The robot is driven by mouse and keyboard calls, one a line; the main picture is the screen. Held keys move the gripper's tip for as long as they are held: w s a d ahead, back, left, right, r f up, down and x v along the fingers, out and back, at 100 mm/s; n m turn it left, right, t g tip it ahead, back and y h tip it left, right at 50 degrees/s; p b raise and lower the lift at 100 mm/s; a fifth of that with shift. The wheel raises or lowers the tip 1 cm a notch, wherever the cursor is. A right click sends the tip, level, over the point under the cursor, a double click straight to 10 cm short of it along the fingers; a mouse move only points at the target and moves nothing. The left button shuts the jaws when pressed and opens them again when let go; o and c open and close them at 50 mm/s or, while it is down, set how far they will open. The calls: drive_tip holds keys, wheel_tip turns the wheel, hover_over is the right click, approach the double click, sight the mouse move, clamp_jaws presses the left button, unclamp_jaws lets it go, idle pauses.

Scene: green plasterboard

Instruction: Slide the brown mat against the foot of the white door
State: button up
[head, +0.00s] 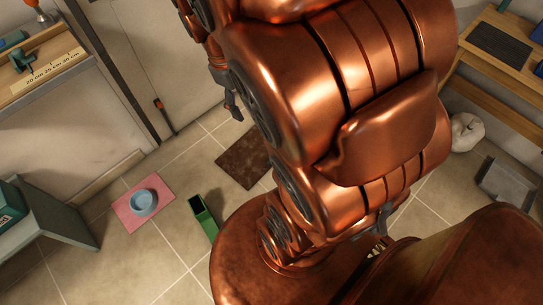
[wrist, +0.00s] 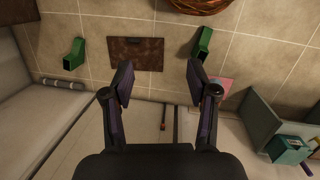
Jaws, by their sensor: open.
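The brown mat (head: 241,160) lies flat on the tiled floor in the head view, its right part hidden behind my arm. In the wrist view the whole mat (wrist: 136,60) shows, with a strip of bare floor between it and the foot of the white door. The white door (head: 166,55) stands at the upper left in the head view; its lower part (wrist: 143,118) shows in the wrist view, partly behind my gripper. My gripper (wrist: 160,80) is open and empty, its fingers spread apart above the floor near the door-side edge of the mat, not visibly touching it.
A green object (head: 203,216) stands near the mat; another green one (wrist: 75,54) is on its other side. A pink mat (head: 134,215) bears a blue bowl (head: 143,202). A workbench (head: 45,75) stands left, a wooden bench (head: 500,75) right. A white sack-like object (head: 466,132) sits on the floor.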

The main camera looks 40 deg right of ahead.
drive_tip(key=w+d+f+n+h+b, duration=0.1)
drive_tip(key=w+d+f+n+b, duration=0.1)
drive_tip(key=w+d+f+b, duration=0.6)
drive_tip(key=n+t+y+b, duration=0.2)
drive_tip(key=n+b, duration=1.3)
drive_tip(key=b, duration=0.7)
hover_over(272, 159)
drive_tip(key=f, duration=7)
drive_tip(key=shift+s+d+f, duration=0.1)
drive_tip(key=shift+d+f, duration=0.1)
drive_tip(key=shift+f, duration=0.1)
drive_tip(key=shift+a+f+b, duration=0.1)
drive_tip(key=shift+f+b, duration=0.35)
drive_tip(key=shift+f, duration=0.1)
drive_tip(key=shift+f+b, duration=1.9)
drive_tip(key=shift+f, duration=1.55)
drive_tip(key=shift+c, duration=0.4)
